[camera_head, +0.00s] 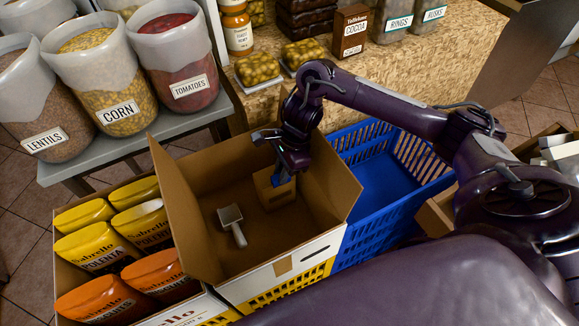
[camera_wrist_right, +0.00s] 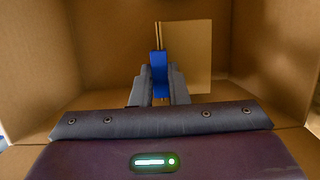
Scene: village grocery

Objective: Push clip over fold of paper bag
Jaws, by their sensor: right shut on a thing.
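A small brown paper bag (camera_head: 268,194) stands inside the open cardboard box in the head view. It also shows in the right wrist view (camera_wrist_right: 190,58) as a flat tan panel. My right gripper (camera_wrist_right: 159,88) is shut on a blue clip (camera_wrist_right: 158,64). The clip is at the left edge of the bag in the wrist view, where thin layered edges show above it. In the head view the clip (camera_head: 280,178) appears small below the fingers, against the bag. I cannot tell how far it reaches over the fold. My left gripper is not in view.
The cardboard box (camera_head: 187,220) has raised walls and flaps around the bag. A metal scoop (camera_head: 232,222) lies on its floor. A blue crate (camera_head: 385,195) stands to the right, yellow and orange packets (camera_head: 95,248) to the left. Bins and a shelf with jars stand behind.

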